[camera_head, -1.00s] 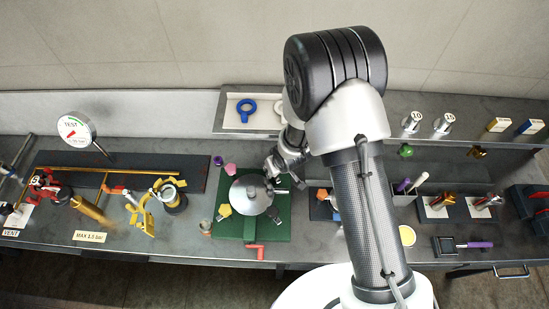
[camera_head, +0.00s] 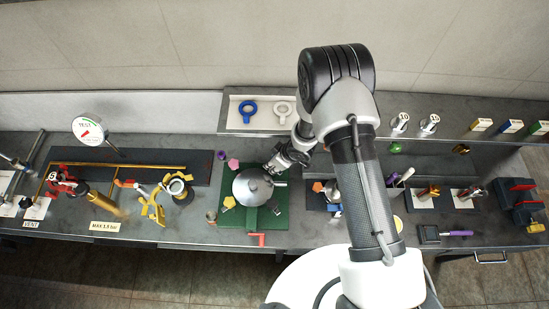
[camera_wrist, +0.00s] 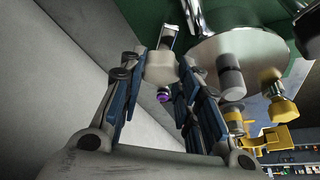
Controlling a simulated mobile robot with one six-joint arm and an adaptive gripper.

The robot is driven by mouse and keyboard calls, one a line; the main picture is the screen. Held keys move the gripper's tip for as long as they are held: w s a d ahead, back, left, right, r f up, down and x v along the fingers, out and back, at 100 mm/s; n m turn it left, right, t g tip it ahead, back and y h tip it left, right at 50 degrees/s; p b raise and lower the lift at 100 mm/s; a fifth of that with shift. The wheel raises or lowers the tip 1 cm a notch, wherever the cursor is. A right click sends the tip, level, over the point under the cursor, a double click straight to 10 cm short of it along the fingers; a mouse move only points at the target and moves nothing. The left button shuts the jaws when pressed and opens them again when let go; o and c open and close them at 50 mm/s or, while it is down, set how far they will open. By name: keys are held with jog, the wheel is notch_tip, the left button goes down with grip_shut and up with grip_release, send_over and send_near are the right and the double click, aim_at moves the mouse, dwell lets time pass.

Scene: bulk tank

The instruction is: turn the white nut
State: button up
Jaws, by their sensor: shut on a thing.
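My gripper (camera_wrist: 162,92) is shut on the white nut (camera_wrist: 160,66), a pale block between its two blue-padded fingers in the wrist view. A dark and metallic fitting stands just beyond the nut. In the head view, my gripper (camera_head: 272,171) is at the upper right edge of the silver domed tank (camera_head: 252,187). The tank sits on a green plate (camera_head: 283,207) and also shows in the wrist view (camera_wrist: 205,62). The nut is hidden behind my gripper in the head view.
A tray (camera_head: 262,120) behind holds a blue ring (camera_head: 248,108) and a white ring (camera_head: 283,109). A gauge (camera_head: 88,130) and brass pipework stand at left. A red handle (camera_head: 257,237) is at the plate's front. Several fittings and tools lie at right.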

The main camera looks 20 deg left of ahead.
jog(key=shift+w+r+n+p, duration=0.1)
jog(key=shift+w+n+p, duration=0.05)
jog(key=shift+n+p, duration=0.25)
jog(key=o, duration=1.1)
jog(key=shift+c, duration=0.2)
jog(key=v, duration=1.2)
jog(key=shift+d, duration=0.2)
